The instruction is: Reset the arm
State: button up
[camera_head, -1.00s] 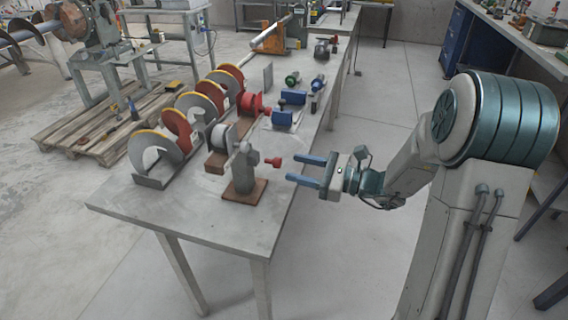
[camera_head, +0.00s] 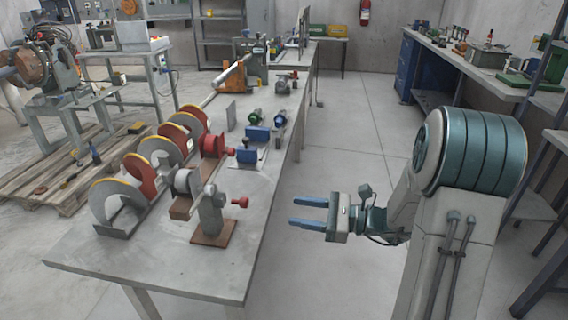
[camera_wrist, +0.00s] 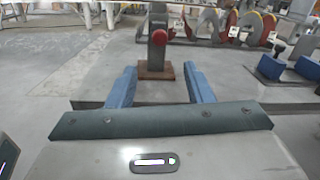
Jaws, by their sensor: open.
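My gripper (camera_head: 309,212) has two blue fingers that stand apart with nothing between them. In the head view it hangs in the air off the right edge of the long grey table, to the right of a small grey stand with a red knob (camera_head: 240,202) on a brown base (camera_head: 214,234). In the wrist view the open fingers (camera_wrist: 158,88) point toward the table, and the red knob (camera_wrist: 160,37) and its brown base (camera_wrist: 155,71) lie beyond the fingertips, apart from them.
The grey table (camera_head: 170,262) holds red and grey auger flights (camera_head: 147,177) and blue clamps (camera_head: 257,134). A workbench (camera_head: 480,72) stands along the right wall. A pallet (camera_head: 55,190) lies on the floor at left. The floor aisle (camera_head: 355,150) between table and bench is clear.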

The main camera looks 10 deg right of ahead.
jog(key=s+a+r+n+g+h+p, duration=0.2)
jog(key=s+r+n+g+h+p, duration=0.15)
jog(key=s+n, duration=0.3)
jog(key=s+a+r+n+g+h+p, duration=0.25)
jog(key=s+n+g+h+p, duration=0.2)
jog(key=s, duration=0.35)
jog(key=s+d+r+n+t+h+p, duration=0.4)
jog(key=d+r+n+t+h+p, duration=0.1)
jog(key=d+r+n+h, duration=0.3)
jog(key=shift+d+n+h, duration=0.25)
jog(key=shift+n+h, duration=0.15)
jog(key=shift+h, duration=0.1)
dwell(0.4)
